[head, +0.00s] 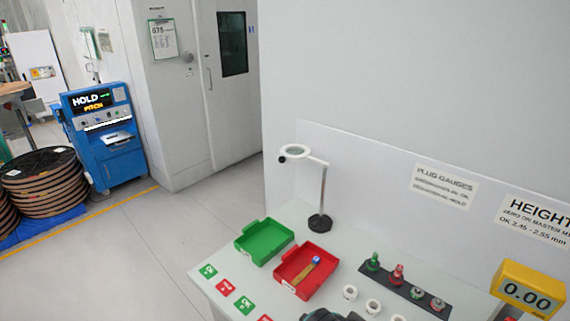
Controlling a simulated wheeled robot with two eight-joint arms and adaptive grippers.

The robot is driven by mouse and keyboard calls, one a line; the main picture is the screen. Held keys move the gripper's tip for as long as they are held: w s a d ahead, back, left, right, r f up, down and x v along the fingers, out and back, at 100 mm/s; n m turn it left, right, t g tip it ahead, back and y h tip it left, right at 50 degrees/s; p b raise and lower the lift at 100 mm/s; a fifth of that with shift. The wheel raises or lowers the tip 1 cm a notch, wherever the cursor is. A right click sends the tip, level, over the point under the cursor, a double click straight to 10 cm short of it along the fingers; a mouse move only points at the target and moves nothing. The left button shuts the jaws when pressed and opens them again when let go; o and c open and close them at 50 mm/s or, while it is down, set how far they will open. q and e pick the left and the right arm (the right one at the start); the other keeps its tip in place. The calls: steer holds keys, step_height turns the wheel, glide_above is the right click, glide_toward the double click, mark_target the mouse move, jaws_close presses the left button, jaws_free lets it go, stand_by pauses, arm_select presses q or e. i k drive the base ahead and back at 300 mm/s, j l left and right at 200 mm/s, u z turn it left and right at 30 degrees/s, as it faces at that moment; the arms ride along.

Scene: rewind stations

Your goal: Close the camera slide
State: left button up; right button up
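A blue cabinet (106,160) stands on the floor at the left. Its display reads HOLD and PITCH (91,103), above a row of knobs. A pale, tray-like part (117,138) shows on its front below the knobs. I cannot tell whether this is the camera slide, or how far out it stands. No other camera slide can be made out. Neither gripper can be made out in the head view. A dark rounded shape cut off at the bottom edge is too little seen to name.
A table (226,262) at the lower right holds a green tray (264,241), a red tray (305,268), a magnifier stand (321,200), plug gauges (397,274) and a yellow gauge display (528,289). Stacked reels (45,182) stand left of the cabinet. Grey floor (130,250) before it is clear.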

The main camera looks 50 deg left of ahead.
mark_target(120, 137)
steer(key=u, duration=2.7)
steer(key=i+j+u, duration=0.15)
steer(key=i+u, duration=0.15)
steer(key=i, duration=0.15)
steer(key=i+u, duration=0.3)
steer(key=i, duration=4.4)
steer(key=i+j+z, duration=0.15)
steer(key=i+z, duration=0.3)
steer(key=i, duration=0.25)
steer(key=i+j+z, duration=0.45)
steer(key=i, duration=0.25)
steer(key=i+j+z, duration=0.45)
steer(key=i+j, duration=0.1)
steer(key=i, duration=0.05)
